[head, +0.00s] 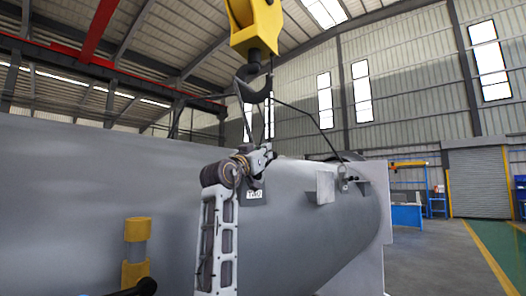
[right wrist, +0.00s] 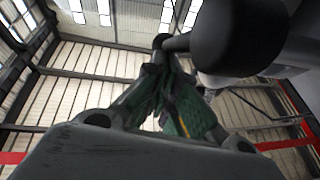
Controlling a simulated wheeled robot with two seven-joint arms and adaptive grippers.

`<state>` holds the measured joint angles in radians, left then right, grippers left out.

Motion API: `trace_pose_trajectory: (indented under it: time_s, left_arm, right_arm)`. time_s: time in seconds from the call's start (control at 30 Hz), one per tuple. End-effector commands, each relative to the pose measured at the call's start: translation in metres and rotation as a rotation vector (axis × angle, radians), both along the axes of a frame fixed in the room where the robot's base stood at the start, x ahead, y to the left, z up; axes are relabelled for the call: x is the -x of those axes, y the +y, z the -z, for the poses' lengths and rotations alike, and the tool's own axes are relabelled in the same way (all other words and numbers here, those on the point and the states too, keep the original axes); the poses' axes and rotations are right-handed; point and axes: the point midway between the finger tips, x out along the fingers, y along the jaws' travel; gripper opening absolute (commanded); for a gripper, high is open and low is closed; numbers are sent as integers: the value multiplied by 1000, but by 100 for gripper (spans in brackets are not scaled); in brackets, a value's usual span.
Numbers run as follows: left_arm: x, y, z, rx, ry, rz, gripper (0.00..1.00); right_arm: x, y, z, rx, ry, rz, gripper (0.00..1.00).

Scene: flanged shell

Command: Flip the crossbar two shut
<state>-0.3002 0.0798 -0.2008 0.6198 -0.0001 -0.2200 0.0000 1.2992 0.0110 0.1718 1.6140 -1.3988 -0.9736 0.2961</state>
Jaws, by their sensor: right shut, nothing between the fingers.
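The big grey shell (head: 320,230) fills the left and middle of the head view. A small plate reading TWO (head: 254,195) sits on its side. My right gripper (head: 268,153) is just above this plate, shut and empty. The crossbar itself I cannot make out clearly in the head view; my gripper and arm cover that spot. In the right wrist view the green-padded fingers (right wrist: 162,42) meet at their tips. A dark round-ended bar (right wrist: 240,42) is close to the tips; whether they touch it I cannot tell. My left gripper is not in view.
A yellow crane block (head: 254,25) with a dark hook (head: 252,92) hangs above my right gripper, with thin sling lines running down. A lug and shackle (head: 346,180) are further right on the shell. A yellow post-like part (head: 137,250) is at lower left. Open floor lies right.

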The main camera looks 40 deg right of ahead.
Motion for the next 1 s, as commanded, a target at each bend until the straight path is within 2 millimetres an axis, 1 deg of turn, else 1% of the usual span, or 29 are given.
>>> trace_pose_trajectory:
  time_s: [0.23,0.53,1.0]
  left_arm:
    - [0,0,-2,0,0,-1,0]
    - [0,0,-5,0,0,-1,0]
    - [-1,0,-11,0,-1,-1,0]
  right_arm:
    - [0,-9,4,-4,0,2,0]
    - [-2,-17,9,-136,11,0,0]
    - [-2,-31,22,-135,13,2,0]
